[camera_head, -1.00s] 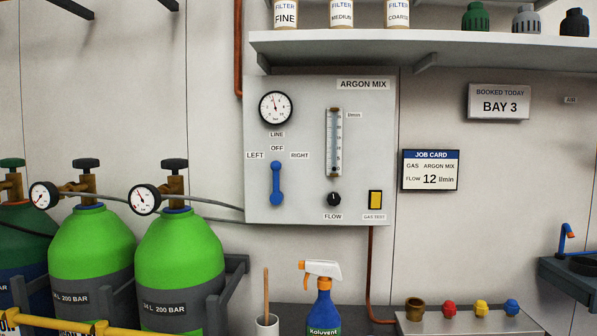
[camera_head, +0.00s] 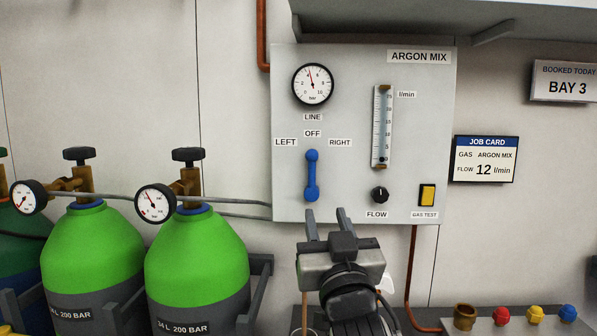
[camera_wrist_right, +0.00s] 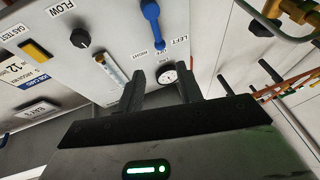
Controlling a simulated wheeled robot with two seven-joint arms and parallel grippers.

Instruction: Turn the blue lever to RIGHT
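The blue lever (camera_head: 312,176) is on the white ARGON MIX panel (camera_head: 430,130). It stands upright, with its upper end just below the OFF label (camera_head: 313,133), between the LEFT label (camera_head: 286,142) and the RIGHT label (camera_head: 340,143). My right gripper (camera_head: 327,217) is below the lever and slightly to its right, fingers apart and empty, not touching it. In the right wrist view the gripper (camera_wrist_right: 160,88) is open, and the lever (camera_wrist_right: 152,22) lies beyond its fingertips. My left gripper is not in view.
The panel also carries a LINE gauge (camera_head: 313,84), a flow tube (camera_head: 382,128), a FLOW knob (camera_head: 380,195) and a yellow GAS TEST switch (camera_head: 427,195). Green gas cylinders (camera_head: 197,255) stand at left. A shelf (camera_head: 390,20) juts out above. Coloured knobs (camera_head: 535,313) sit at lower right.

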